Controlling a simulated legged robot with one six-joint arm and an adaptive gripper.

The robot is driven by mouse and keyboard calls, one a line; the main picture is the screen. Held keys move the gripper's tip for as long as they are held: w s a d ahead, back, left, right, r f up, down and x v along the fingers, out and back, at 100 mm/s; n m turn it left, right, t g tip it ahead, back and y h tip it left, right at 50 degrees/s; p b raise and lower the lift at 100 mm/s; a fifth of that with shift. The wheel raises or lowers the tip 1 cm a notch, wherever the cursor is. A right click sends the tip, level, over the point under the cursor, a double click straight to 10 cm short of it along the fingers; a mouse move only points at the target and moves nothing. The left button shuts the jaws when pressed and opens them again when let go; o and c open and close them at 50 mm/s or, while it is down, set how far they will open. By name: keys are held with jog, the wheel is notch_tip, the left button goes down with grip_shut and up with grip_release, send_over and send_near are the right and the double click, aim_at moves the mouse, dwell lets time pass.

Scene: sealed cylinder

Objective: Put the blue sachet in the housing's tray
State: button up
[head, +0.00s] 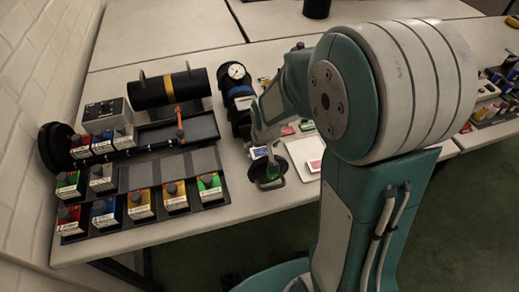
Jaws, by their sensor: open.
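The housing appears to be the black cylinder with a yellow band (150,90) at the back left. A long dark open tray (200,127) lies in front of it, with an orange upright piece (180,124) at its middle.
Several coloured capped containers (141,205) stand in black racks at the front left. A gauge-topped black cylinder (236,75) stands behind my gripper. A white tray (298,150) with a red-marked packet (315,165) lies right of the dish. My arm hides the table's right-centre.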

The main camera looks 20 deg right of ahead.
jog(key=v, duration=1)
jog(key=s+r+t, duration=0.1)
jog(key=s+r, duration=0.3)
jog(key=s, duration=0.4)
jog(key=s+r+t, duration=0.1)
jog(key=s+r, duration=0.4)
jog(key=s, duration=0.2)
jog(key=shift+s+r, duration=0.25)
jog(key=shift+s, duration=0.15)
